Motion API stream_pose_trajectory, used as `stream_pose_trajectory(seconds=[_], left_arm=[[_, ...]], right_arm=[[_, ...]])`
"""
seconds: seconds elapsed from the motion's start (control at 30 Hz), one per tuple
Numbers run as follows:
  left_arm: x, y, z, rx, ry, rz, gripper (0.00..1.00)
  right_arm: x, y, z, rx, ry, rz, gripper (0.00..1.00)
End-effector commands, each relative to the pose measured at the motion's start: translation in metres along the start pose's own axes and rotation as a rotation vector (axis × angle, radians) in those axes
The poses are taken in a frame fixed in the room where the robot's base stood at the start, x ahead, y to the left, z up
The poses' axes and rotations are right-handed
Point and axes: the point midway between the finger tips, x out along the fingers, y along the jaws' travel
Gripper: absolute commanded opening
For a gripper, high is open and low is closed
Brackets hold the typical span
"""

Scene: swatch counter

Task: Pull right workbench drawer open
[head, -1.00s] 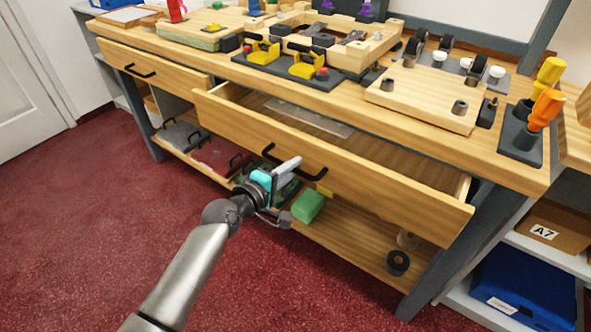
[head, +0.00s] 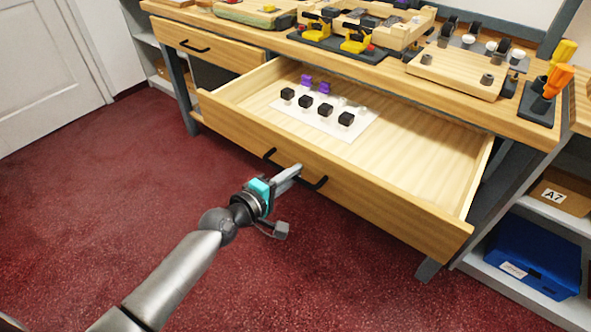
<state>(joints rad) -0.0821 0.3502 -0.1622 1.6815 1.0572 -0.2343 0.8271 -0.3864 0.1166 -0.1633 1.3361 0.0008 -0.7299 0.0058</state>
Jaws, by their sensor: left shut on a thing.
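The right workbench drawer (head: 380,199) is pulled well out of the bench, and its inside shows. Its front carries a black bar handle (head: 316,184). My left gripper (head: 296,171) is at the handle, shut on it near its middle; the fingers hide part of the bar. Inside the drawer lies a white sheet (head: 345,131) with several black knobs and two purple pieces (head: 314,84) on or beside it. My right gripper is not in view.
The wooden workbench top (head: 400,76) holds yellow clamps (head: 355,38), a wooden board with pegs (head: 455,72) and orange-handled tools (head: 557,80). A closed left drawer (head: 205,44) is beside it. A shelf with a blue bin (head: 535,255) stands right. Red floor in front is clear.

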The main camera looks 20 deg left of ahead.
Motion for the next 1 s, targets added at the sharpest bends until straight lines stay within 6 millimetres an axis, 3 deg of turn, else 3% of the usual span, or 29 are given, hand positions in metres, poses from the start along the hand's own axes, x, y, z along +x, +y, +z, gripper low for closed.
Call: stream_pose_trajectory(seconds=[0.53, 0.57, 0.8, 1.0], left_arm=[[-0.0032, -0.001, 0.0004, 0.0, -0.001, -0.001, 0.0], [-0.0032, -0.001, 0.0004, 0.0, -0.001, -0.001, 0.19], [-0.0031, -0.0007, 0.0003, 0.0, 0.0, 0.0, 0.46], [-0.003, -0.0004, 0.0002, 0.0, 0.0, 0.001, 0.46]], right_arm=[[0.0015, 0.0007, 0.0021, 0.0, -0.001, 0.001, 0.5], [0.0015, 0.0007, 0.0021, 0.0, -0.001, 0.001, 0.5], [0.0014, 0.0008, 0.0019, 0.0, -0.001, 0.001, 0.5], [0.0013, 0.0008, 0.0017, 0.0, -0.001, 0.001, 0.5]])
